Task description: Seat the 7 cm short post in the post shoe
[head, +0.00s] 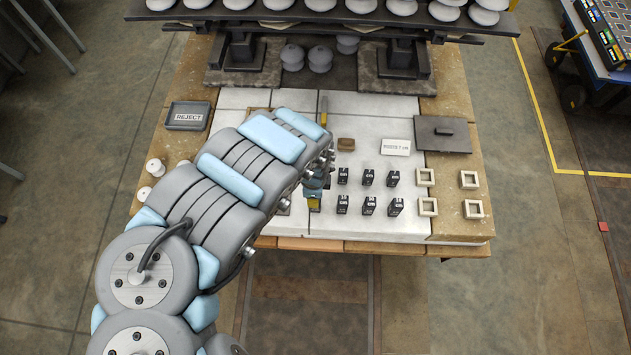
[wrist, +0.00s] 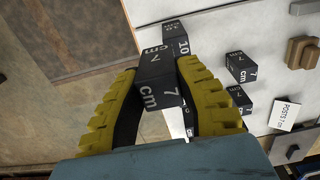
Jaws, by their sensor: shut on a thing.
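My gripper (head: 314,203) is over the front part of the white tabletop, left of the rows of posts. In the wrist view its yellow ribbed fingers (wrist: 162,105) are shut on a black post (wrist: 156,80) marked "7 cm" in white. The held post's lower end is partly hidden by the fingers, and in the head view my arm hides most of it. Several square, hollow, cream pieces (head: 427,207) sit at the table's right; I cannot tell whether one is the post shoe.
Several black posts (head: 368,177) stand in two rows right of my gripper. A brown block (head: 346,144), a label card (head: 396,147) and a grey lidded plate (head: 443,134) lie behind. A REJECT tray (head: 187,116) is at left. An insulator rack (head: 330,27) spans the back.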

